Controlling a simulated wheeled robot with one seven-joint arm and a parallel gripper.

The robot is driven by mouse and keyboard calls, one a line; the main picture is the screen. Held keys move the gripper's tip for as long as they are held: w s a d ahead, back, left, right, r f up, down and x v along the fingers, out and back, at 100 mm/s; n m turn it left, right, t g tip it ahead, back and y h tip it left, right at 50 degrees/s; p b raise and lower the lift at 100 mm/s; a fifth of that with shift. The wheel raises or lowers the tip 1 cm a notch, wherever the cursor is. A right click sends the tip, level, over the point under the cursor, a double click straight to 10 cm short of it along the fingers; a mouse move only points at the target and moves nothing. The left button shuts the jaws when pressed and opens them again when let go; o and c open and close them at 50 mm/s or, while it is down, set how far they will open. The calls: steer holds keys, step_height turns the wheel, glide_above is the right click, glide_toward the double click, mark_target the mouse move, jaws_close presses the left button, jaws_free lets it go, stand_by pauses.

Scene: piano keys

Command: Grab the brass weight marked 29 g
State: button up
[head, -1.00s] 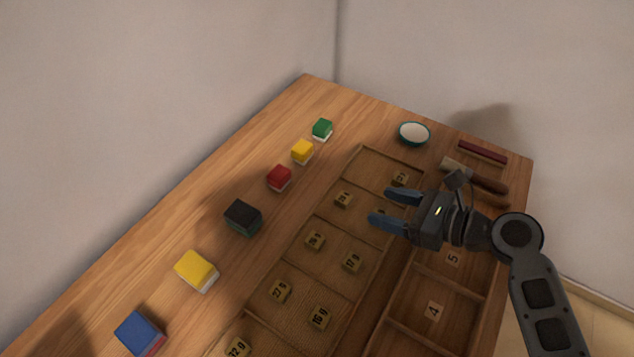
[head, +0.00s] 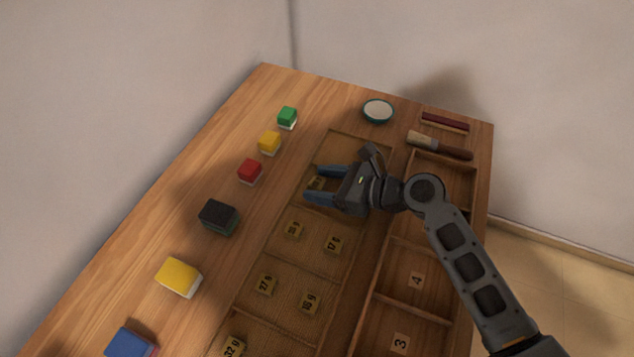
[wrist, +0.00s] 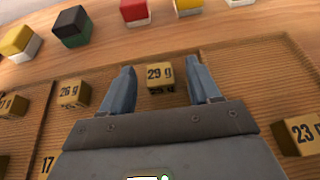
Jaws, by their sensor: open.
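The brass weight marked 29 g (wrist: 160,79) is a small cube lying in a ribbed tray compartment. In the wrist view it sits between my two blue fingers, with a gap visible on each side. My gripper (wrist: 160,67) is open and holds nothing. In the head view my gripper (head: 308,184) reaches leftward over the tray, with the 29 g weight (head: 316,183) partly hidden between its fingers. The weight marked 26 g (wrist: 74,93) is to the left in the wrist view, and the one marked 23 g (wrist: 303,136) is at the right edge.
More brass weights, such as 17 g (head: 333,244) and 27 g (head: 265,284), lie in nearby compartments. Coloured blocks, including a red one (head: 250,171) and a black one (head: 218,216), line the table's left. A bowl (head: 377,111) and a brush (head: 440,145) lie at the back.

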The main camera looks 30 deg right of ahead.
steer(key=c, duration=1.1)
steer(key=shift+r, duration=0.15)
